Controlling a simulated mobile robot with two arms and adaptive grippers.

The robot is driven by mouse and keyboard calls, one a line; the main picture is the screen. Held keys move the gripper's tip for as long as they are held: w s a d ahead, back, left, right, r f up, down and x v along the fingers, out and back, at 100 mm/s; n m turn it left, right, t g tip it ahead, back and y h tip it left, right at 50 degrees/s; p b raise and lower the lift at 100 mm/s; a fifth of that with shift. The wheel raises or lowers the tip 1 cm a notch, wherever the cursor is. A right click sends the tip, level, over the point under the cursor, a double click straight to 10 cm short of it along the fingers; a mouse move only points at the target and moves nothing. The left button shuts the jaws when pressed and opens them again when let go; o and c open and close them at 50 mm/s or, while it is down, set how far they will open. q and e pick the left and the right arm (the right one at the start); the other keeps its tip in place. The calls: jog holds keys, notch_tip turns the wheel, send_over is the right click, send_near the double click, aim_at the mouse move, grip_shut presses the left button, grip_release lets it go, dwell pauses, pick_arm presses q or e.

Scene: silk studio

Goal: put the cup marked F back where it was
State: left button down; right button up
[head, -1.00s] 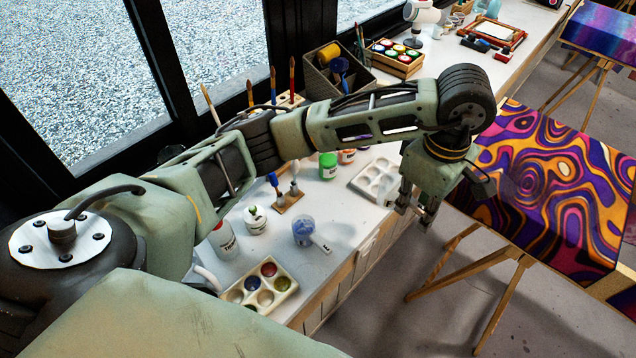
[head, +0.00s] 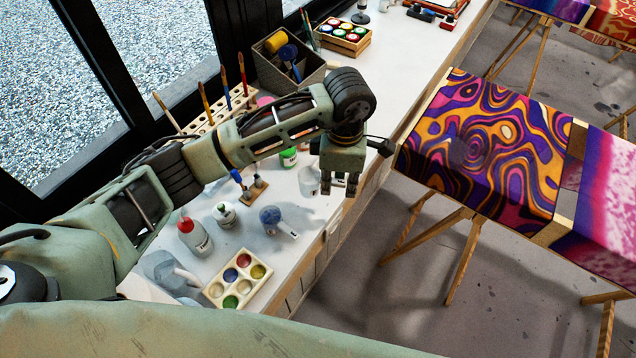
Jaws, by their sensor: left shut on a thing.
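My left gripper (head: 338,190) points down at the front edge of the white worktop, its two fingers a small gap apart. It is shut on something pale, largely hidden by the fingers. A whitish cup-like shape (head: 308,181) shows just left of the fingers; I cannot make out a letter F on it. A small blue-filled cup (head: 270,215) with a pale tag stands on the worktop, left of and nearer than the gripper. My right gripper is not in view.
On the worktop (head: 262,250) are a paint palette (head: 238,281), a red-capped bottle (head: 195,238), a white jar (head: 224,215) and a green jar (head: 288,157). A grey bin (head: 290,66) stands farther back.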

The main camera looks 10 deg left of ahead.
pick_arm(q)
jog(key=a+f, duration=0.1)
jog(key=w+a+f+p, duration=0.1)
jog(key=a, duration=0.1)
jog(key=shift+w+a+f, duration=0.1)
jog(key=shift+w+a, duration=0.1)
jog(key=shift+a, duration=0.05)
jog(key=shift+w+a+f, duration=0.1)
jog(key=shift+f, duration=0.1)
notch_tip(320, 180, down, 3)
jog(key=shift+f+p, duration=0.15)
jog(key=shift+p, duration=0.8)
jog(key=shift+f, duration=0.3)
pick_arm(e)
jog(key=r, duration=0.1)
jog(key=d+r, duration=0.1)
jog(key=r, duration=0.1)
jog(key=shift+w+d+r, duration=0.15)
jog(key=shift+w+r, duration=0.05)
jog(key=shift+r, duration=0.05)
pick_arm(q)
jog(key=shift+f, duration=0.25)
jog(key=c, duration=1.8)
grip_release()
jog(key=shift+r, duration=0.1)
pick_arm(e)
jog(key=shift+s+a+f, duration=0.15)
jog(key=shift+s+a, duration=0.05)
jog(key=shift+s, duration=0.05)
